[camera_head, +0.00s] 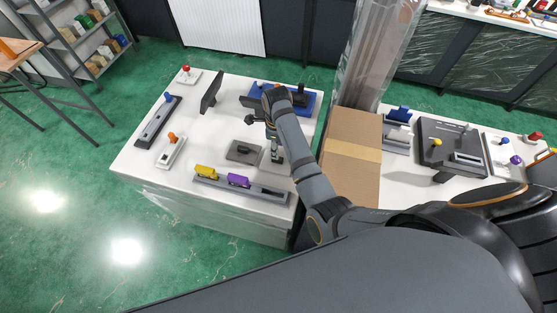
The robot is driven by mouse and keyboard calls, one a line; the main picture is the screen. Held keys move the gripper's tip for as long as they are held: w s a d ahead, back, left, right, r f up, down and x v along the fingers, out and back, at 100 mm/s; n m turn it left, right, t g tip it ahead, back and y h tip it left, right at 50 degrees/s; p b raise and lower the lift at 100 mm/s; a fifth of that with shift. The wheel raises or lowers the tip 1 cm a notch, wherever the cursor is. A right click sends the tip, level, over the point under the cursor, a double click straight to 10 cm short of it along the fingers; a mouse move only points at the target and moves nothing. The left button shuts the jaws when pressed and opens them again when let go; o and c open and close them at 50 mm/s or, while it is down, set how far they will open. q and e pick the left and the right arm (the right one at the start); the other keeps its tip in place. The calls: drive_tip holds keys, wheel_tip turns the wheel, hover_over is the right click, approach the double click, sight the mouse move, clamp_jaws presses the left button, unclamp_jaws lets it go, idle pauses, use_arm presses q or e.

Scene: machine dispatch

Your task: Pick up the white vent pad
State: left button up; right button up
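The arm in view comes in from the right and reaches over the white table (215,120); I take it as my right arm. Its gripper (276,158) points down at the table's right part, over a pale flat plate (267,167) that it partly hides. This plate may be the white vent pad; I cannot be sure. The fingers are too small to tell open from shut, or whether they touch the plate. A grey plate with a dark handle (243,152) lies just left of it. My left gripper is not in view.
A white plate with an orange knob (170,155) lies at left. A grey rail with yellow and purple blocks (240,190) lies in front. A blue fixture (262,97) is behind the gripper. A cardboard box (350,170) stands close right, before a second table with more fixtures.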

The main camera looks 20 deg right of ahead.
drive_tip(key=shift+w+d+f, duration=0.15)
drive_tip(key=shift+d+f, duration=0.05)
drive_tip(key=shift+f, duration=0.25)
drive_tip(key=shift+w+d+f, duration=0.15)
drive_tip(key=shift+f, duration=0.3)
drive_tip(key=shift+s+a+f+p, duration=0.15)
drive_tip(key=shift+a+f+p, duration=0.05)
drive_tip(key=shift+f+p, duration=0.35)
drive_tip(key=shift+s+a+f+p, duration=0.15)
drive_tip(key=shift+f+p, duration=0.35)
drive_tip(key=shift+f, duration=0.05)
wheel_tip(320, 180, down, 2)
drive_tip(key=shift+f, duration=0.15)
drive_tip(key=shift+d+f, duration=0.1)
drive_tip(key=shift+f, duration=0.05)
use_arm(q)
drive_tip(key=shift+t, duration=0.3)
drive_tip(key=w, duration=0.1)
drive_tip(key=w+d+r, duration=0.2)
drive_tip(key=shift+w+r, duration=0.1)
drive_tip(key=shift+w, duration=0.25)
use_arm(e)
clamp_jaws()
